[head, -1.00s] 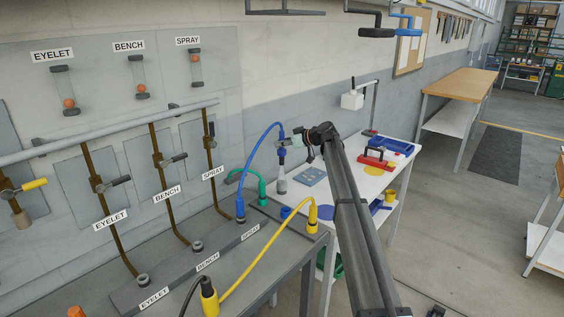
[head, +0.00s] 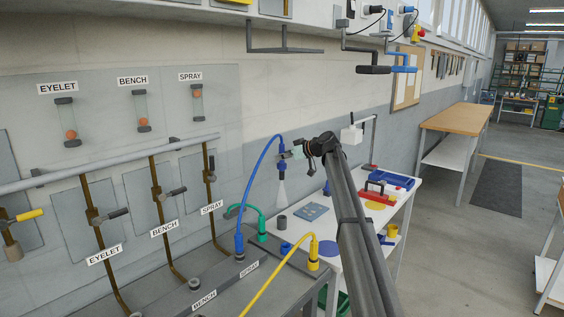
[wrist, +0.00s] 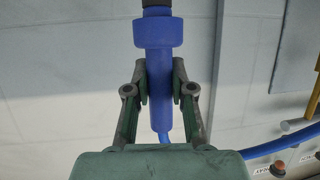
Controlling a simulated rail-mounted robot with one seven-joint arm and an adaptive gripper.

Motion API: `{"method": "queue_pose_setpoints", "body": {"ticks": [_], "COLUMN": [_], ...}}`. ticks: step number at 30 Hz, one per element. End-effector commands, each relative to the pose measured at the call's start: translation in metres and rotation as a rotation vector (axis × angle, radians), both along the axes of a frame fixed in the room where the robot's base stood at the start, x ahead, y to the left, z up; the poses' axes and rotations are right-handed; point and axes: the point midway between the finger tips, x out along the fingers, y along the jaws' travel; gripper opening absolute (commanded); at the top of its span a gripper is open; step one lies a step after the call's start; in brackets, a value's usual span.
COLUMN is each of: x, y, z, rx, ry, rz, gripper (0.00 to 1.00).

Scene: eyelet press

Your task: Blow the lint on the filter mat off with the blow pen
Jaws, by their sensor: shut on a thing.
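My gripper (head: 288,154) is shut on the blue blow pen (wrist: 159,75). In the wrist view the pen is upright between the fingers. In the head view its blue hose (head: 254,182) arcs down to the left. A pale cone (head: 282,190) shows below the pen, above a grey cup-like holder (head: 282,222). The filter mat (head: 312,211) is a blue-grey square on the white table, right of and below the pen. It bears faint light marks; I cannot tell whether they are lint.
Green (head: 262,225) and yellow (head: 313,248) hoses rise from the bench at the front. Valve pipes line the left wall.

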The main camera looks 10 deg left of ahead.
Motion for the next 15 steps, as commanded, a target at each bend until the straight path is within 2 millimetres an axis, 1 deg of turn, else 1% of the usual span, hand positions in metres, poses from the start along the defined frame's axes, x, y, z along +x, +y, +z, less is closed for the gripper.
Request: {"method": "queue_pose_setpoints", "body": {"ticks": [15], "x": [0.000], "y": [0.000], "z": [0.029], "rx": [0.001], "ry": [0.000], "rz": [0.001], "gripper": [0.00]}}
